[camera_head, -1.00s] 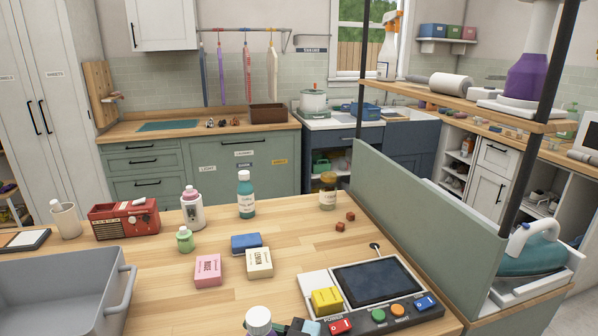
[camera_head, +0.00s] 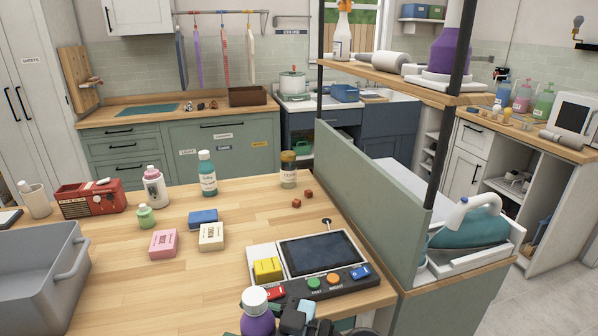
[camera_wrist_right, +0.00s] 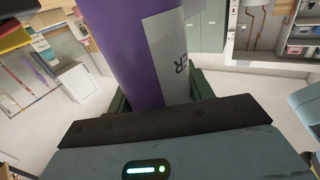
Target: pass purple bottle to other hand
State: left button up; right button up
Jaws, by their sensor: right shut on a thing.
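A purple bottle (camera_head: 257,316) with a white cap is at the bottom of the head view, in front of the table's near edge. My right gripper (camera_head: 292,318) is at its right side and is shut on it. In the right wrist view the purple bottle (camera_wrist_right: 125,50) fills the upper middle, with part of a pale label showing, and the dark edge of the gripper lies across it. The bottle's lower part is cut off in the head view. My left gripper does not show.
The wooden table (camera_head: 130,285) holds a control panel (camera_head: 318,250), soap boxes (camera_head: 211,236), small bottles (camera_head: 207,175) and a grey bin (camera_head: 35,270). A green partition (camera_head: 370,185) and an iron (camera_head: 470,225) stand at right. A larger purple container (camera_head: 450,52) sits on the shelf above.

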jog(key=w+d+f+m+t, duration=0.1)
jog(key=d+f, duration=0.4)
jog(key=d, duration=0.2)
jog(key=w+d+f+t, duration=0.1)
jog(key=w+d+f, duration=0.1)
jog(key=d+f, duration=0.45)
jog(key=w+d+f+m+t+h, duration=0.1)
jog(key=d+f+m+t+h, duration=0.1)
jog(key=d, duration=2)
jog(key=s+a+r+m+t+h, duration=0.2)
jog(key=s+a+r+m+t, duration=0.1)
jog(key=a+r, duration=0.3)
jog(key=shift+s+a+r+t+h, duration=0.3)
jog(key=shift+r+t+h, duration=0.1)
jog(key=shift+r+t, duration=0.4)
jog(key=s+d+r+m+t+h, duration=0.2)
jog(key=s+d+m+t+h, duration=0.3)
jog(key=d+m+h, duration=0.45)
jog(key=a+r+h, duration=0.1)
jog(key=a+h, duration=0.2)
jog(key=a, duration=0.5)
jog(key=shift+a+n, duration=0.1)
jog(key=shift+n, duration=0.15)
